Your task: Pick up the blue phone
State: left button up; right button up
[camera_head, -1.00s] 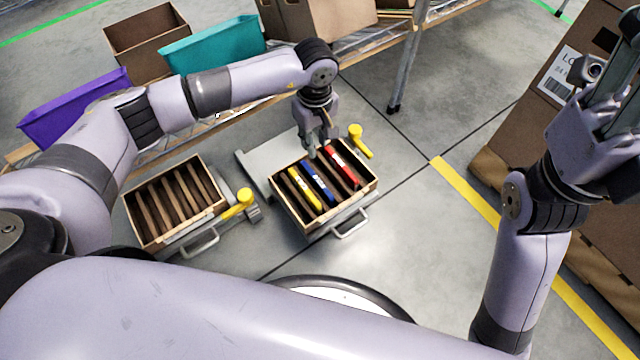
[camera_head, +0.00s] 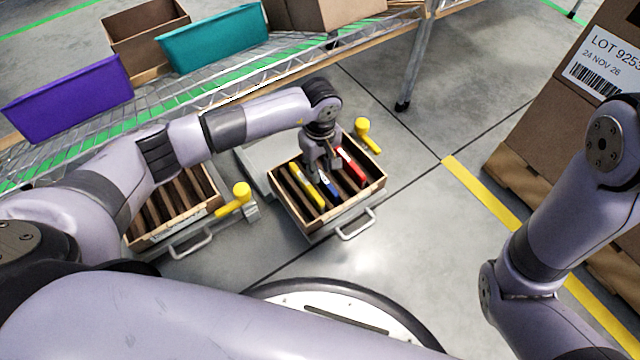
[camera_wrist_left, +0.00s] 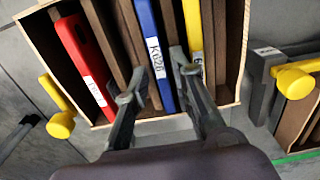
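The blue phone (camera_head: 330,190) stands in a slot of the right-hand wooden crate (camera_head: 285,212), between a yellow phone (camera_head: 307,186) and a red phone (camera_head: 351,165). In the left wrist view the blue phone (camera_wrist_left: 152,40) carries a white label. My left gripper (camera_head: 323,170) is over the crate, pointing down, and hides the blue phone's upper part in the head view. In the left wrist view its two fingers (camera_wrist_left: 157,78) are spread, one on each side of the blue phone, with gaps visible. I cannot tell how deep they reach. My right gripper is outside the head view.
A second slotted crate (camera_head: 178,232) stands to the left, partly under my left arm. Yellow-knobbed levers (camera_head: 241,193) stand beside the crates. Behind is a wire shelf with purple (camera_head: 70,98) and teal (camera_head: 212,40) bins. A large carton (camera_head: 545,110) stands at the right.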

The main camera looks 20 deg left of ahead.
pick_arm(q)
notch_tip(320, 180, down, 3)
jog(key=shift+r+b, duration=0.2)
jog(key=shift+b, duration=0.4)
jog(key=shift+r, duration=0.1)
jog(key=shift+c, duration=0.2)
grip_shut()
